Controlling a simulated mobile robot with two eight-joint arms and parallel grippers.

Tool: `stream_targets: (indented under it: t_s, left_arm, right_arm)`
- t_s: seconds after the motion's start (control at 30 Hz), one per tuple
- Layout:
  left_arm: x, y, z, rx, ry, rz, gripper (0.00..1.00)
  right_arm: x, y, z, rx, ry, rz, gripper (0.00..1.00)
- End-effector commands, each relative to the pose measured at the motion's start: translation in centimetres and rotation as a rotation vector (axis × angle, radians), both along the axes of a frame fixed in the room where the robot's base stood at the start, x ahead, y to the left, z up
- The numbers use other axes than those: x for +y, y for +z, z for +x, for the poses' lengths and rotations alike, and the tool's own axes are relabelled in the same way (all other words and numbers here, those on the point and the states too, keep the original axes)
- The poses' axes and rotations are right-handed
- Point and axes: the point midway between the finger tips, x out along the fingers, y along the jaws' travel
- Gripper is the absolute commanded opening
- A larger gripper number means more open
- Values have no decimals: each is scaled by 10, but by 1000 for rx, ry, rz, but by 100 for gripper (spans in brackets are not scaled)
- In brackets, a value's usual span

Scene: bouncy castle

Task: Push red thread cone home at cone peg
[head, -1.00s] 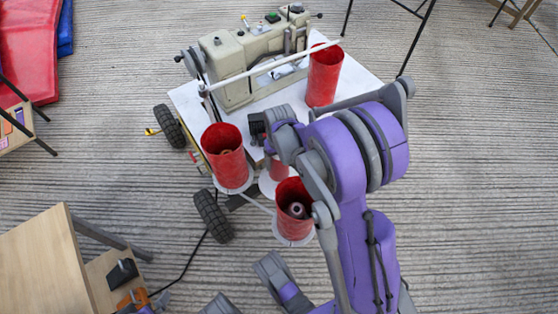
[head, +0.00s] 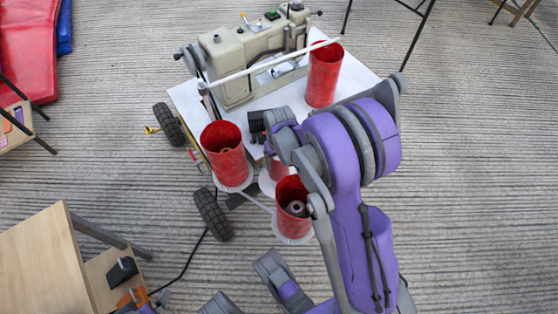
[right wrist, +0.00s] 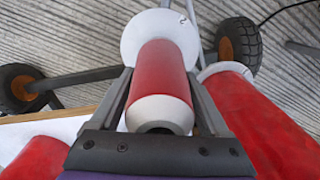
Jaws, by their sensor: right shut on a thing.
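The red thread cone (right wrist: 162,78) stands between the two fingers of my right gripper (right wrist: 160,90) in the right wrist view, its pale top with a dark hole toward the camera. The fingers are shut on its sides. Beyond its wide end is a white round disc (right wrist: 133,42). In the head view the cone (head: 277,170) is mostly hidden under my right wrist, between two open red tubes. The cone peg is hidden, and I cannot tell how closely the cone sits against the disc.
A red tube (head: 224,160) stands left of the cone and another (head: 293,222) stands in front, both on white discs. A third tube (head: 324,75) stands on the white tabletop (head: 355,85) beside a sewing machine (head: 232,75). A wooden table (head: 40,265) is at lower left.

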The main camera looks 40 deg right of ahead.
Motion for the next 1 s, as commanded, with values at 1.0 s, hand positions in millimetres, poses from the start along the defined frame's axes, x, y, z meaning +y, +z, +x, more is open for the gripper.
stream_targets:
  t_s: [1.0]
  left_arm:
    - [0,-1,0,0,0,0,99]
  right_arm:
    - [0,-14,0,0,0,0,5]
